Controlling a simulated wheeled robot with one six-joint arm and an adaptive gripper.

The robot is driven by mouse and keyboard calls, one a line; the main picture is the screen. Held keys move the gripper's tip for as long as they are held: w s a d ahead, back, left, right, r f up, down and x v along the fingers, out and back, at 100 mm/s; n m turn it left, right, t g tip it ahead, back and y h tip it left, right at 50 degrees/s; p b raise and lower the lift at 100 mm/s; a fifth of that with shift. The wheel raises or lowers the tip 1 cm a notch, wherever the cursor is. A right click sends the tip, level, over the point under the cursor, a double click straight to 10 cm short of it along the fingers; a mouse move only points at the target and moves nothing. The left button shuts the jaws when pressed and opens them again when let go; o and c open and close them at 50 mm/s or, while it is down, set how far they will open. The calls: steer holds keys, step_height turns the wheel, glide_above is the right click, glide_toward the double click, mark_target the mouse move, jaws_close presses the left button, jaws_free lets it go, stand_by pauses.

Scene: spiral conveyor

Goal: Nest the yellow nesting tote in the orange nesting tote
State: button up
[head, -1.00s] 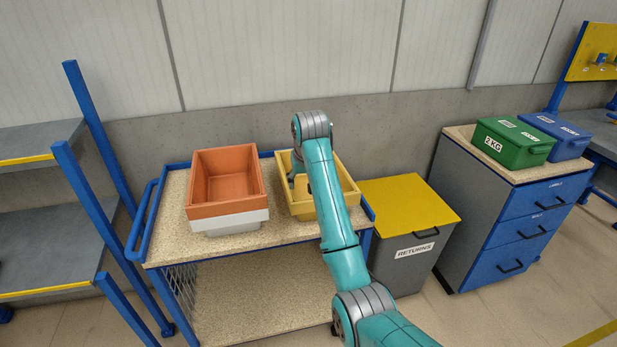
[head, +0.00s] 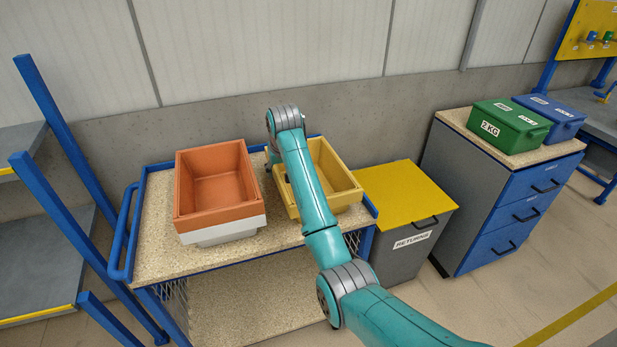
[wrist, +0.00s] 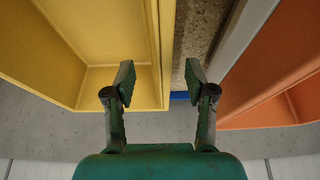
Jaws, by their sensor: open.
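The yellow tote (head: 343,183) stands upright and looks empty on the right part of the cart top. It also shows at the left of the wrist view (wrist: 75,60). The orange tote (head: 212,212) sits in a white tote (head: 222,232) on the cart, to the left of the yellow one. It also shows at the right of the wrist view (wrist: 275,85). My gripper (wrist: 160,84) is open and empty by the yellow tote's side wall facing the orange tote. One finger is close to that wall; I cannot tell whether it touches. In the head view my arm hides part of the yellow tote.
The blue-framed cart (head: 160,225) has bare top around the totes. A grey returns bin (head: 405,250) with a yellow lid stands right of it. Farther right is a drawer cabinet (head: 520,215) with green (head: 508,125) and blue boxes (head: 552,115). Blue shelving posts stand at left.

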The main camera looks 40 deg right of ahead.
steer(key=shift+x, duration=2.8)
jaws_close()
